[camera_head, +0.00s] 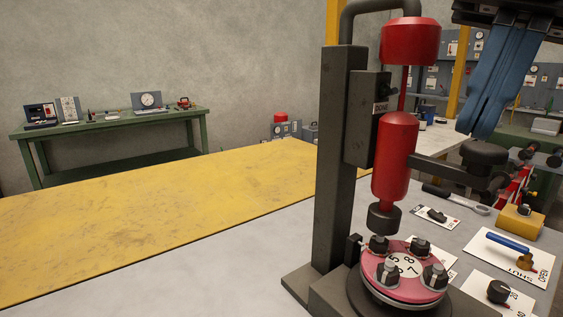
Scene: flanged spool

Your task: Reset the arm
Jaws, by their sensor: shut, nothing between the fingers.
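My gripper (478,132) hangs at the upper right, its long blue fingers pointing down and slightly left. The fingers are together with nothing between them. The fingertips are to the right of the red spool (396,155), above and behind a dark round knob on an arm (484,153). The spool stands upright beside a dark post (338,160). Below it is a pink flange disc (405,268) with several bolts and printed numbers. A second red cylinder (410,42) is above the spool.
A grey bench top (230,270) carries the stand. A wide yellow surface (150,215) is clear. A green table (110,135) stands behind.

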